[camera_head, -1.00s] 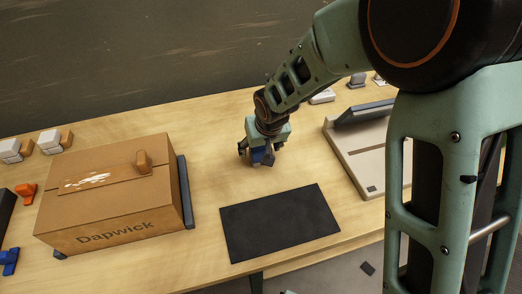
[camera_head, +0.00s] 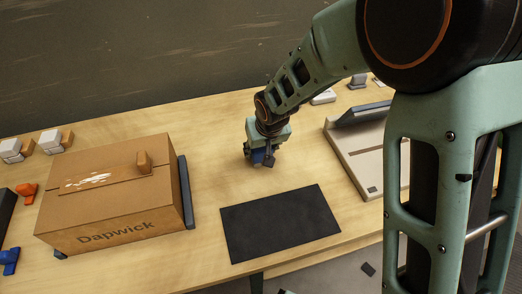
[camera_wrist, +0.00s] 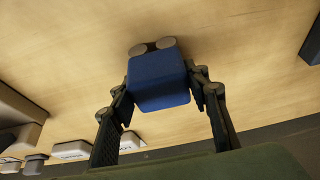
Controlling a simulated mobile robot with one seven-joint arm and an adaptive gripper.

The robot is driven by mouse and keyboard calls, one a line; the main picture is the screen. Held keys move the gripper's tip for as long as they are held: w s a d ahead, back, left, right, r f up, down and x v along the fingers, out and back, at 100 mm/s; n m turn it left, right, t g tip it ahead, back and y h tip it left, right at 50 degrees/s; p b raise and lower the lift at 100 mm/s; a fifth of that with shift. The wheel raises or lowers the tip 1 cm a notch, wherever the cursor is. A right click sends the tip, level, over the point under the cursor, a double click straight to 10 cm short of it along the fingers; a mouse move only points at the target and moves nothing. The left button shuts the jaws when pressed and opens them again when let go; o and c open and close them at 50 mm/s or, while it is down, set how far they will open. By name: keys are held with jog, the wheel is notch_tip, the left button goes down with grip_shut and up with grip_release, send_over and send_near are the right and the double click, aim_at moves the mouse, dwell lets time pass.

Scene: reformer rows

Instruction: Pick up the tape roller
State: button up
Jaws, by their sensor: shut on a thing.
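The tape roller looks like a blue block with two grey round ends. In the wrist view the blue block (camera_wrist: 158,82) sits between the two dark fingers of my gripper (camera_wrist: 163,92), with the round ends at its far side. In the head view my gripper (camera_head: 259,158) points down over the middle of the table, shut on the blue block (camera_head: 257,157). The fingers hide part of it there. I cannot tell whether it touches the tabletop.
A cardboard box (camera_head: 110,205) stands at left, with orange (camera_head: 27,190) and blue (camera_head: 10,258) pieces beyond it. A black mat (camera_head: 280,222) lies in front of my gripper. A pale tray-like stand (camera_head: 352,160) is at right. Bare tabletop surrounds my gripper.

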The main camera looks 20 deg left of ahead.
jog(key=shift+r, duration=0.2)
jog(key=shift+r, duration=0.25)
notch_tip(320, 180, up, 2)
jog(key=shift+r, duration=0.15)
jog(key=s+a+r, duration=0.2)
jog(key=s+r, duration=0.8)
jog(key=s, duration=0.4)
jog(key=shift+a+b, duration=0.25)
jog(key=shift+b, duration=0.2)
jog(key=shift+r, duration=0.1)
